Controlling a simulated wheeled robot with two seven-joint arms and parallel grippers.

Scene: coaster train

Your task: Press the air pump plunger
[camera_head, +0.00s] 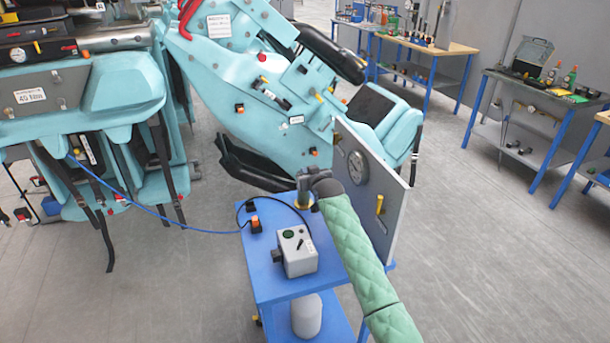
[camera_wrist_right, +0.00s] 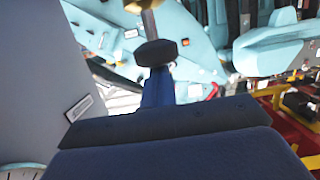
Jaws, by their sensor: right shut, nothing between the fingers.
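My right gripper (camera_head: 306,183) is at the end of the green-sleeved arm, over the far end of the blue cart. It is shut and empty. What looks like the air pump plunger shows in the right wrist view as a dark round knob (camera_wrist_right: 155,52) on a metal rod. It lies just beyond my gripper's dark blue body. In the head view a small yellow-brass part (camera_head: 301,205) shows at the gripper's lower end; the gripper hides most of what is there. I cannot tell whether they touch. My left gripper is not in view.
The blue cart (camera_head: 282,285) carries a grey box (camera_head: 296,251) with a cable. A grey panel (camera_head: 372,200) with a round gauge (camera_head: 357,167) stands close to the right of my gripper. The turquoise coaster train (camera_head: 240,75) is behind. Workbenches line the wall.

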